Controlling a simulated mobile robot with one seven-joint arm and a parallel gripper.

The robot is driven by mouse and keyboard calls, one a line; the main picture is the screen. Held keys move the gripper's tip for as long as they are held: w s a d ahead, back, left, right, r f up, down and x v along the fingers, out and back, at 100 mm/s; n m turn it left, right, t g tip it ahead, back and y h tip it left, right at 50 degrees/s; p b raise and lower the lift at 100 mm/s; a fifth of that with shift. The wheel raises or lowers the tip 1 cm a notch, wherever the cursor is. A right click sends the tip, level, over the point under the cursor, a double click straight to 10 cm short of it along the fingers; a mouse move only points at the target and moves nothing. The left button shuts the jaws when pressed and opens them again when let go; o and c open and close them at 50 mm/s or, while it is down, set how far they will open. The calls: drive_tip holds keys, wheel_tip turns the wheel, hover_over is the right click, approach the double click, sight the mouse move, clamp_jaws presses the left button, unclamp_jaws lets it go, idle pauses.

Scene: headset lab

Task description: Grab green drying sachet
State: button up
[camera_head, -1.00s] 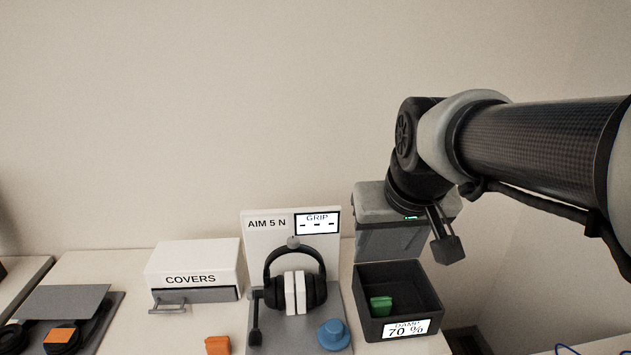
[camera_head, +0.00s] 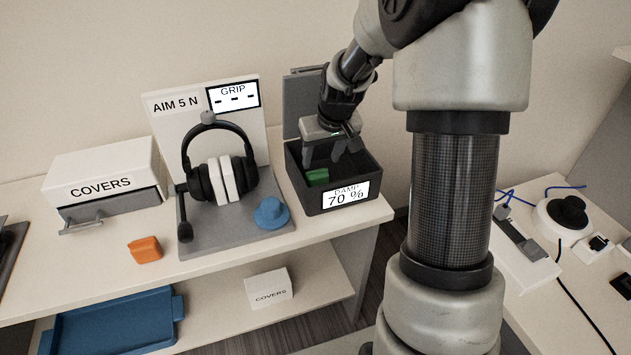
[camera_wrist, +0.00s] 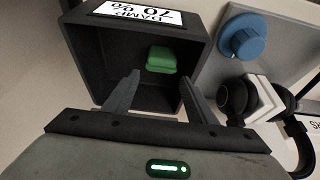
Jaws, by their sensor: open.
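The green drying sachet (camera_head: 318,177) lies inside the dark open box (camera_head: 302,201), near the box's front left in the head view. In the wrist view the sachet (camera_wrist: 161,60) rests on the box floor, ahead of the fingertips. My gripper (camera_head: 322,160) is over the box, pointing down into it. In the wrist view its two fingers (camera_wrist: 160,84) are spread apart with nothing between them. The sachet appears apart from both fingers. The box front carries a label reading DAMP 70 %.
The box lid (camera_head: 302,92) stands raised behind it. Left of the box are a blue knob (camera_head: 271,213), headphones (camera_head: 248,178) on a stand and a GRIP display (camera_head: 233,95). An orange piece (camera_head: 145,249) and a COVERS box (camera_head: 103,180) lie farther left.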

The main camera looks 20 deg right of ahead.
sight(317, 173)
drive_tip(key=x, duration=0.3)
drive_tip(key=shift+f, duration=0.25)
drive_tip(key=shift+s+b+x, duration=0.15)
drive_tip(key=shift+b+x, duration=0.25)
drive_tip(key=shift+x, duration=0.95)
drive_tip(key=shift+s+b+x, duration=0.1)
drive_tip(key=shift+b+x, duration=0.3)
drive_tip(key=shift+x, duration=1)
drive_tip(key=shift+a, duration=0.1)
drive_tip(key=shift+c, duration=0.6)
drive_tip(key=c, duration=0.6)
